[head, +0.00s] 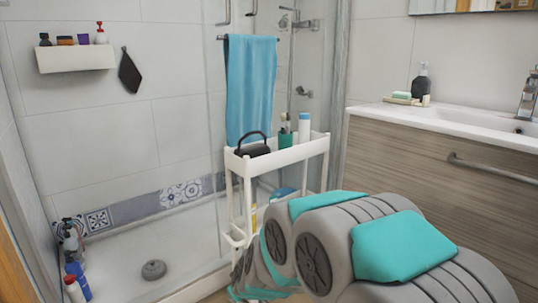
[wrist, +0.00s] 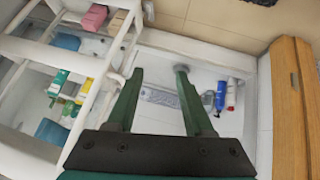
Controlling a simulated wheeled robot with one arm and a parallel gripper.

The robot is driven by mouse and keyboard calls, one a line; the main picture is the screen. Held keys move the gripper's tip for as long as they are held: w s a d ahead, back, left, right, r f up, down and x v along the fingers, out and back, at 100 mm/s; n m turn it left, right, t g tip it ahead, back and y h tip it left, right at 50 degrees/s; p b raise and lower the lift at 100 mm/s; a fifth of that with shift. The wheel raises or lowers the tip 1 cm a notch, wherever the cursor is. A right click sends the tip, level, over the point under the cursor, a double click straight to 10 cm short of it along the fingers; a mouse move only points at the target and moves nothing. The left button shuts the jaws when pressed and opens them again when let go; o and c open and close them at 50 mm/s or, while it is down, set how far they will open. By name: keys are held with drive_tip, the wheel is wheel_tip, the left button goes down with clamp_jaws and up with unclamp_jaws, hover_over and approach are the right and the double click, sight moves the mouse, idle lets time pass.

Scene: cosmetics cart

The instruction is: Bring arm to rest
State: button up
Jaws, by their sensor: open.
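My gripper (wrist: 158,74) shows in the wrist view with its two dark green fingers apart and nothing between them. The view looks down past the white cart (wrist: 106,56) toward the shower floor. In the head view my grey and teal arm covers the lower right of the cart (head: 310,148), and the gripper cannot be made out there. On the cart's top tier are a black handled container (head: 253,150), a green bottle (head: 285,137) and a white bottle (head: 304,128).
Several bottles (wrist: 220,97) stand on the shower floor by the wall. A pink box (wrist: 94,17) and other items sit on the cart's shelves. A vanity (head: 430,140) stands at right. A blue towel (head: 250,85) hangs behind the cart. The shower floor's middle is mostly clear.

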drive_tip(key=s+d+r+m+g+h, duration=0.1)
drive_tip(key=s+d+r+m+g, duration=0.1)
drive_tip(key=s+d, duration=0.5)
drive_tip(key=s+d+r+m+g+h, duration=0.1)
drive_tip(key=s+d+r+m+g, duration=0.2)
drive_tip(key=s+d, duration=0.5)
drive_tip(key=s+d+r+m+g+h, duration=0.1)
drive_tip(key=s+d+r+m+g, duration=0.2)
drive_tip(key=s+d, duration=0.5)
drive_tip(key=s+g, duration=0.1)
drive_tip(key=s, duration=1.2)
drive_tip(key=shift+m, duration=0.3)
